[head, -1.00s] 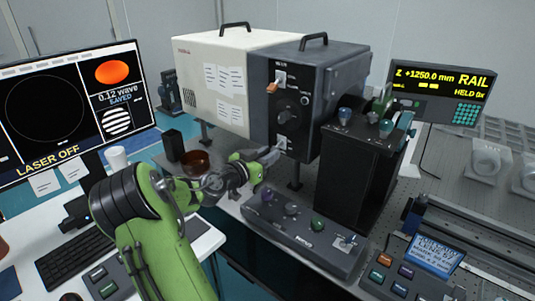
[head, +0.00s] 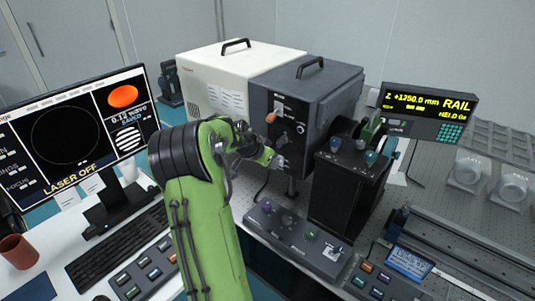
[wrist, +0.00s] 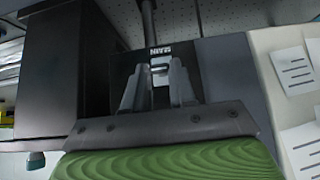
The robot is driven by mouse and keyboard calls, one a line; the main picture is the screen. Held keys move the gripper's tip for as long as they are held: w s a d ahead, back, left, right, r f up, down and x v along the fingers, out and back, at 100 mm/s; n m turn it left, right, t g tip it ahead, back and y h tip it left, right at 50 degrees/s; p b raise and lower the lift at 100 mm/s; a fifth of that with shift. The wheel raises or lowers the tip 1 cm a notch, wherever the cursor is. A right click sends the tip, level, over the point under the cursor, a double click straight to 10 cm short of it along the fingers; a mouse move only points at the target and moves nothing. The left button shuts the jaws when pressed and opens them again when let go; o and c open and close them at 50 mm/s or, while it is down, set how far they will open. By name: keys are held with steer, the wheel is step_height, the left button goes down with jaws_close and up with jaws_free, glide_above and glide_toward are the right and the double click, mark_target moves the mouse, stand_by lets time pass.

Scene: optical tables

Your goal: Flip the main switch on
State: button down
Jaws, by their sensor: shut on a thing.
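The main switch (wrist: 160,69) is a small pale lever on the dark front of the housing (head: 300,100), beside a label reading MAIN, upside down in the wrist view. My gripper (wrist: 158,80) has its two grey fingers closed around the lever, one on each side. In the head view my gripper (head: 278,162) is at the low part of the dark front panel, and it mostly hides the main switch there. I cannot tell whether the lever is up or down.
A switch with an orange lever (head: 271,117) and a black knob (head: 279,132) are above my gripper on the same panel. A black stand (head: 345,190) is close on the right, a control box (head: 290,235) below. The monitor (head: 75,135) reads LASER OFF.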

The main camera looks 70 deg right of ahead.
steer(key=shift+s+d+r+t+y+p, duration=0.1)
steer(key=shift+d+r+t+y+p, duration=0.25)
steer(key=shift+y+p, duration=0.6)
steer(key=shift+p, duration=0.4)
steer(key=c, duration=0.9)
jaws_free()
steer(key=p+v, duration=0.1)
steer(key=v, duration=1.5)
steer(key=shift+f+p, duration=0.1)
steer(key=shift+p, duration=0.2)
